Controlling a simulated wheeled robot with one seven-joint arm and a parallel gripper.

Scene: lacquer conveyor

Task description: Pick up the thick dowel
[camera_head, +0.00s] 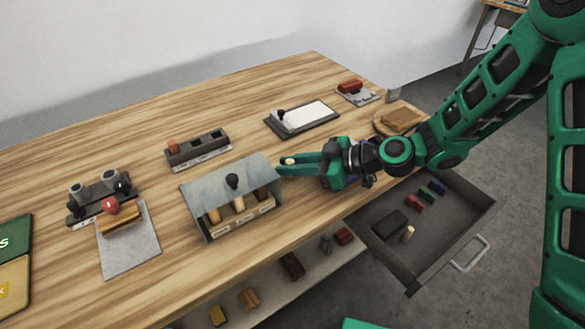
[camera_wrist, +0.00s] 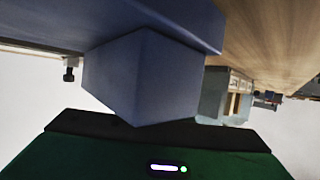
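My gripper (camera_head: 291,167) is at the right end of the grey-roofed rack (camera_head: 232,181). Its green fingers point left, with a narrow gap between them. The wrist view shows a large blue-grey block (camera_wrist: 145,80) close up and no clear dowel between the fingers.
The open drawer (camera_head: 470,222) juts out below my arm and holds several small blocks. A dark slotted block (camera_head: 197,149), a framed white board (camera_head: 304,116) and a round wooden plate (camera_head: 399,120) stand on the table. Bare wood lies behind the rack.

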